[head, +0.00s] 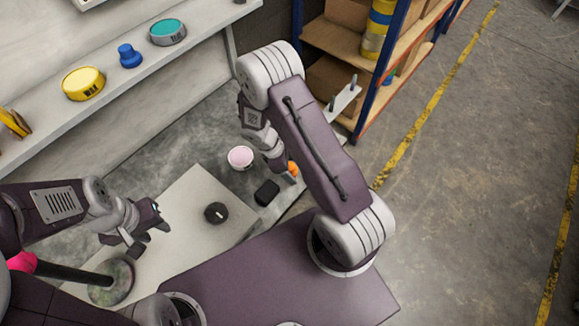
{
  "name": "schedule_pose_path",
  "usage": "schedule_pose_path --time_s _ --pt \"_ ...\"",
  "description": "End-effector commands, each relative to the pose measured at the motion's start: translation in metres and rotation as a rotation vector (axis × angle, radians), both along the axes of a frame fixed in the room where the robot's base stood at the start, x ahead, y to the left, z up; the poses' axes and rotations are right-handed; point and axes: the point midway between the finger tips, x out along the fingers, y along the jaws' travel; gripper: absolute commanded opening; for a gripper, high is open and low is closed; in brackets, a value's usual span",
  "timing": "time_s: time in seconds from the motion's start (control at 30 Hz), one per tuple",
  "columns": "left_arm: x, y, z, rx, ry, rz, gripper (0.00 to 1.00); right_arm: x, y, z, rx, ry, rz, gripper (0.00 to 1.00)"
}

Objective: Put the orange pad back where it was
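A small orange thing, probably the orange pad (293,168), shows at the right edge of my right gripper (284,172), low over or on the grey bench. Part of it is hidden by the gripper. I cannot tell whether the fingers are shut on it or only beside it. My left gripper (158,222) is over the pale board (190,190), fingers apart, with nothing seen between them.
A pink-topped tin (240,157), a black block (267,192) and a dark round knob-like piece (216,213) are near the grippers. A wall shelf (115,75) holds a yellow tin (83,83), a blue piece (129,56) and a teal-topped tin (168,32). A rack (372,85) stands behind.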

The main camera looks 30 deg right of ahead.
Motion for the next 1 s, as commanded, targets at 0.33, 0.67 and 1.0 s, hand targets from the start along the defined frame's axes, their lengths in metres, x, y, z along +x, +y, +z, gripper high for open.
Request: schedule_pose_path --time_s 0.33,0.67,1.0 --pt "0.000 0.000 0.028 0.000 0.000 0.000 0.36 0.009 0.020 0.064 0.001 -0.006 0.003 0.75" --pt "0.000 0.000 0.041 0.000 0.000 0.000 0.36 0.016 0.039 0.113 0.001 -0.001 0.000 0.75" --pt "0.000 0.000 0.041 0.000 0.000 0.000 0.36 -0.018 0.043 0.158 0.109 -0.153 -0.388 0.75"
